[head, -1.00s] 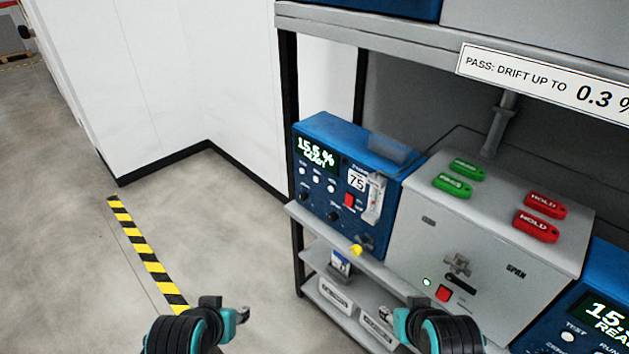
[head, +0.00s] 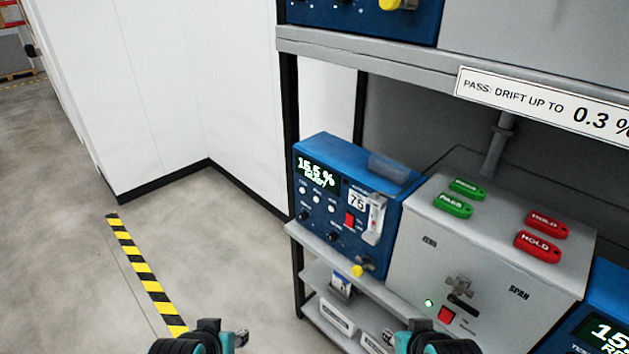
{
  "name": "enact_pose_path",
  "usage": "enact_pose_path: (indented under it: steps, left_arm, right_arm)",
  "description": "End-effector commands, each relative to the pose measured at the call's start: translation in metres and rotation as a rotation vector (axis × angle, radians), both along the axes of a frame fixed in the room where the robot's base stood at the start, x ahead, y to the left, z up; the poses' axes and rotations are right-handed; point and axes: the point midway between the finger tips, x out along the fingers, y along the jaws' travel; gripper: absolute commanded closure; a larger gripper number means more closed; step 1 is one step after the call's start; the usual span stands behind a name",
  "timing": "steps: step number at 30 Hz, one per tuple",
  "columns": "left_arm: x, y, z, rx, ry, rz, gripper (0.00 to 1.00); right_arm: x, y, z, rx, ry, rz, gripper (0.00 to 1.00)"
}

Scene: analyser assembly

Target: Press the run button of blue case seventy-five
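Blue case seventy-five (head: 340,247) stands on the rack shelf in the middle of the head view, with a white label reading 75 (head: 357,200). Its dark screen (head: 317,176) shows 15.5 % and READY in green. A row of small white round buttons (head: 317,199) lies under the screen; their labels are too small to read. A red switch (head: 350,219) is below the label. My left gripper (head: 243,338) is at the bottom edge, well short of the case. My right gripper (head: 388,337) is at the bottom edge, below the case. Both are partly cut off, and their fingers are unclear.
A grey SPAN box (head: 415,270) stands right of the case, with green PASS tags (head: 453,206) and red HOLD tags (head: 540,246) on top. Another blue case (head: 600,310) is at far right. The upper shelf edge (head: 370,65) overhangs. Open floor lies left.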

Motion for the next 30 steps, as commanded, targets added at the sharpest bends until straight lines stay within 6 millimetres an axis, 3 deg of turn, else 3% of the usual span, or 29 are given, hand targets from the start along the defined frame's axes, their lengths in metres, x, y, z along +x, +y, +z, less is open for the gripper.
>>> enact_pose_path:
  steps: [1, 3, 30]
  left_arm:
    - [0.0000, 0.0000, 0.0000, 0.000, 0.000, 0.000, 0.60]
    - [0.0000, 0.0000, 0.0000, 0.000, 0.000, 0.000, 0.60]
    - [0.0000, 0.0000, 0.0000, 0.000, 0.000, 0.000, 0.60]
  right_arm:
    - [0.0000, 0.0000, 0.0000, 0.000, 0.000, 0.000, 0.86]
    - [0.0000, 0.0000, 0.0000, 0.000, 0.000, 0.000, 1.00]
    - [0.0000, 0.0000, 0.0000, 0.000, 0.000, 0.000, 1.00]
